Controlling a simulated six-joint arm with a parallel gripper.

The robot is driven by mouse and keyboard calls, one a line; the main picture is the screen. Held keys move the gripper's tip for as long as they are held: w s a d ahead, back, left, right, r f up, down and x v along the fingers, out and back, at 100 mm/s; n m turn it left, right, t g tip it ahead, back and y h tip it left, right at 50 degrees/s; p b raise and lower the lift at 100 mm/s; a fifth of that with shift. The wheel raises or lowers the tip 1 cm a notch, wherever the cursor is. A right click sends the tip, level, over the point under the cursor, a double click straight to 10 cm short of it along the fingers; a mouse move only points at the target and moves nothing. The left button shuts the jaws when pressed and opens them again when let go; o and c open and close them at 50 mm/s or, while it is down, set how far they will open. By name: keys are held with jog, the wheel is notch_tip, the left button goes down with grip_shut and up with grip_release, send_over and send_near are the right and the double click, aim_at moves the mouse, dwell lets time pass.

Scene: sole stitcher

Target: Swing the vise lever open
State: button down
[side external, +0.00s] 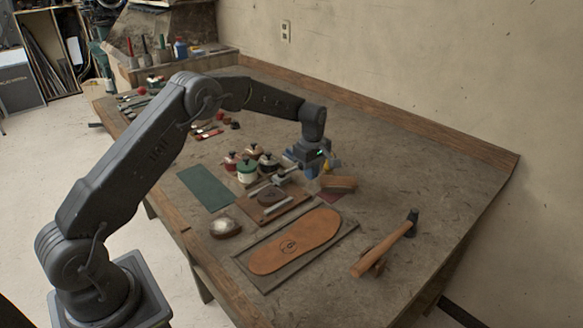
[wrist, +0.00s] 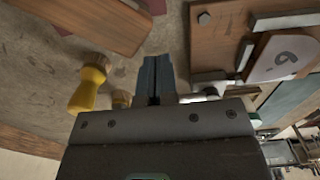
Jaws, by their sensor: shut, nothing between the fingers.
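The vise sits on a wooden board (side external: 290,212) in the middle of the bench, and a dark piece lies between its pale jaws (side external: 269,197). In the wrist view the vise's board (wrist: 208,43) is at the upper right. A metal rod that looks like the vise lever (wrist: 208,86) lies just right of my fingers. My gripper (wrist: 153,75) is shut and empty, its two fingers together beside the rod; I cannot tell whether they touch it. In the side view my gripper (side external: 306,158) is low over the vise's far right end, its fingertips hard to make out.
A wooden block (side external: 338,184) and a yellow-handled tool (wrist: 87,84) stand close to my gripper. Several jars (side external: 247,172) stand behind the vise. A leather sole (side external: 295,242) and a hammer (side external: 388,243) lie nearer the front.

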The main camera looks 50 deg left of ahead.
aim_at(293, 169)
jog(key=shift+a, duration=0.1)
jog(key=shift+w+a, duration=0.2)
jog(key=shift+a, duration=0.45)
jog(key=shift+w+a, duration=0.15)
jog(key=shift+a, duration=0.55)
jog(key=shift+s+a, duration=0.2)
jog(key=shift+a, duration=1.15)
jog(key=shift+s+a, duration=0.35)
jog(key=shift+a, duration=0.35)
jog(key=shift+d, duration=0.1)
